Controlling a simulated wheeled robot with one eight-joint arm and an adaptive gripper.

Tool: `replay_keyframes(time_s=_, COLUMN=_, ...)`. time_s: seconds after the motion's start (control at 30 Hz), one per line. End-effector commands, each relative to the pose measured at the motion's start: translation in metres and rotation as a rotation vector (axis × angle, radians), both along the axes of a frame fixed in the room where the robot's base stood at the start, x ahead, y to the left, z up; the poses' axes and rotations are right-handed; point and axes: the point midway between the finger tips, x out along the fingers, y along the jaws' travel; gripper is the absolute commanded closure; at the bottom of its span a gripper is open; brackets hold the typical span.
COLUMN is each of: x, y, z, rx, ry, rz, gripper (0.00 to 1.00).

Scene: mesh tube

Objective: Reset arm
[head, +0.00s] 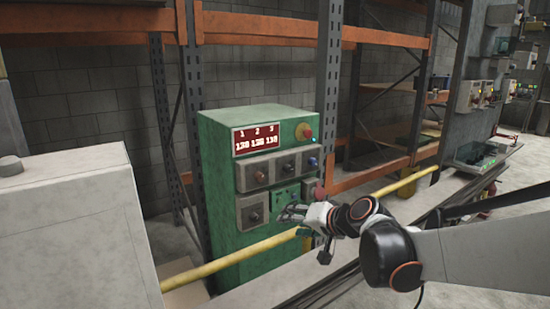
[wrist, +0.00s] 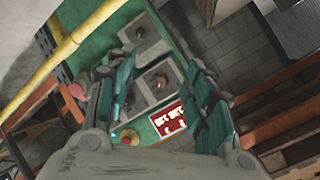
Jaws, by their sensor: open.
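My gripper (head: 292,214) is in front of the lower part of a green control cabinet (head: 222,180). In the wrist view my gripper (wrist: 160,75) has its two teal-padded fingers spread apart, with nothing between them but the cabinet face behind. My arm reaches in from the right in the head view. The cabinet carries a red display (head: 257,139) with white digits, a red knob on a yellow base (head: 304,131) and several grey boxes with dark knobs. I cannot tell whether the fingers touch the cabinet.
A yellow rail (head: 225,262) runs low in front of the cabinet. Orange and grey shelving (head: 262,29) stands behind it. A pale box-shaped block (head: 80,225) fills the left. More machines with a green tray (head: 480,155) stand at the far right.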

Motion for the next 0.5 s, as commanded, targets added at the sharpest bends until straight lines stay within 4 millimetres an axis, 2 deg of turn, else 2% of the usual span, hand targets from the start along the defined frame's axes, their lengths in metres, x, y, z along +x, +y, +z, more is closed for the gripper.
replay_keyframes(time_s=0.03, x=-0.017, y=-0.006, z=0.004, rx=-0.037, ry=0.007, rz=0.002, gripper=0.52)
replay_keyframes(time_s=0.23, x=-0.079, y=-0.032, z=0.01, rx=-0.197, ry=0.041, rz=0.007, gripper=0.52)
replay_keyframes(time_s=0.5, x=-0.166, y=-0.072, z=0.002, rx=-0.412, ry=0.095, rz=0.005, gripper=0.52)
